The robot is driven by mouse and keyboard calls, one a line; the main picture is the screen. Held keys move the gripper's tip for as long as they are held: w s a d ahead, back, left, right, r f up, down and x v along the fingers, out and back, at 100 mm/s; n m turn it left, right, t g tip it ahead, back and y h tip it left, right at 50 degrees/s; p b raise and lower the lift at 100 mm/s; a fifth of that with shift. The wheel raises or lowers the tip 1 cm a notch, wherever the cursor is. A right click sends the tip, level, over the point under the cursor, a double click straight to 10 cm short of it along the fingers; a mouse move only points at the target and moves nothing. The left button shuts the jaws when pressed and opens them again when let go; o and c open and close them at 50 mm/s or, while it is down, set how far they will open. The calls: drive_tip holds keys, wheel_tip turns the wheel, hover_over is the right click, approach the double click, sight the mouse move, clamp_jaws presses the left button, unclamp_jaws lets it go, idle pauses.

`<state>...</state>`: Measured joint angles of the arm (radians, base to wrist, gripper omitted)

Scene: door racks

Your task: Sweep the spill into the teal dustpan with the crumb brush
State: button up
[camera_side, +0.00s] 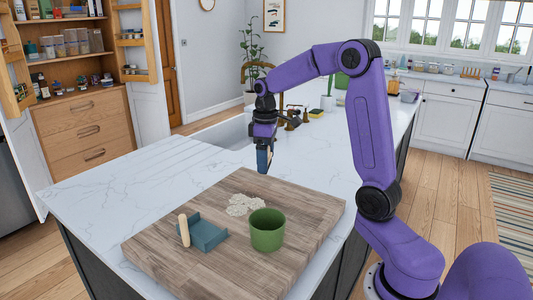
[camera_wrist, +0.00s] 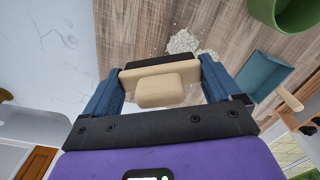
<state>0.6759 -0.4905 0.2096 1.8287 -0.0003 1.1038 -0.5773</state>
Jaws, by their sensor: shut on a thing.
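My gripper (camera_side: 263,162) hangs above the counter just past the far edge of the wooden board. In the wrist view its blue fingers (camera_wrist: 160,78) are shut on the crumb brush (camera_wrist: 160,92), a beige block with dark bristles on its far side. The brush is mostly hidden in the side view. The spill (camera_side: 245,204), a pale crumbly patch, lies on the board; it also shows in the wrist view (camera_wrist: 184,42) beyond the bristles.
A green pot (camera_side: 267,230) stands on the wooden board (camera_side: 155,248), near the spill and right of the dustpan. A sink (camera_side: 225,133) and tap lie behind my gripper. The white marble counter (camera_side: 120,190) left of the board is clear.

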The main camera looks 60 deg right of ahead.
drive_tip(key=m, duration=0.2)
drive_tip(key=f+m, duration=0.1)
drive_tip(key=m, duration=0.3)
drive_tip(key=shift+w+f, duration=0.1)
drive_tip(key=shift+f, duration=0.15)
drive_tip(key=m, duration=0.3)
drive_tip(key=f+m, duration=0.1)
drive_tip(key=m, duration=0.2)
drive_tip(key=shift+w+f+m, duration=0.15)
drive_tip(key=shift+f+m, duration=0.05)
drive_tip(key=shift+m, duration=0.1)
drive_tip(key=m, duration=0.3)
drive_tip(key=f+m, duration=0.1)
drive_tip(key=m, duration=0.2)
drive_tip(key=shift+f, duration=0.2)
drive_tip(key=m, duration=0.2)
drive_tip(key=f+m, duration=0.1)
drive_tip(key=m, duration=0.2)
drive_tip(key=shift+w+m, duration=0.1)
drive_tip(key=shift+m, duration=0.2)
drive_tip(key=shift+a+f, duration=0.1)
drive_tip(key=shift+f, duration=0.05)
